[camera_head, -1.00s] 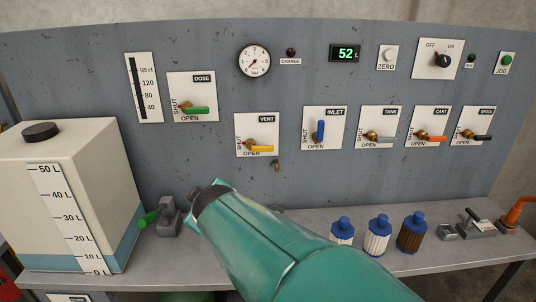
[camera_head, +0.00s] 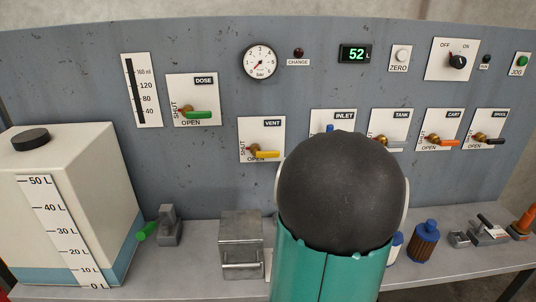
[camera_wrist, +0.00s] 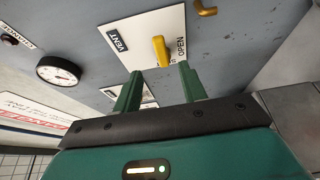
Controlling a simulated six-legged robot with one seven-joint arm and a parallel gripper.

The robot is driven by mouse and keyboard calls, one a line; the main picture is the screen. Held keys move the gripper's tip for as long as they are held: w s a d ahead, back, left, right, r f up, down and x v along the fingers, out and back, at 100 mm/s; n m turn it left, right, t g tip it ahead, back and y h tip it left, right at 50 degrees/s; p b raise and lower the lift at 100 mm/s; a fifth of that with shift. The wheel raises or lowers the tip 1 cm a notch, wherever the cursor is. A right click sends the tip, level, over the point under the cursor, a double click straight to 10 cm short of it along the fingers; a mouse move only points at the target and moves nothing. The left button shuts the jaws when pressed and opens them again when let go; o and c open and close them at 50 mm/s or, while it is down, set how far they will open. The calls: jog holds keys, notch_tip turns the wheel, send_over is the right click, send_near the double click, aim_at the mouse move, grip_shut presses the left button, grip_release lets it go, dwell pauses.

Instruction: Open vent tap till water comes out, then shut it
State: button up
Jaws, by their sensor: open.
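The vent tap has a yellow lever (camera_head: 266,154) on a brass boss, on a white plate (camera_head: 261,131) marked VENT. The lever lies sideways, pointing right, along the word OPEN. In the wrist view the yellow lever (camera_wrist: 160,50) is just beyond my gripper (camera_wrist: 160,88), whose two green fingers are apart with nothing between them. They appear not to touch the lever. A small brass spout (camera_wrist: 205,9) shows beside the plate, with no water seen at its visible part. My arm hides the spout and my gripper in the head view.
A digital display (camera_head: 355,54) reads 52 L. The pressure gauge (camera_head: 260,61) is above the vent plate. My arm partly covers the inlet plate (camera_head: 320,120).

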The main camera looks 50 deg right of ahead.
aim_at(265, 151)
jog(key=x, duration=1.1)
jog(key=shift+w+d, duration=0.1)
jog(key=shift+w, duration=0.15)
grip_shut()
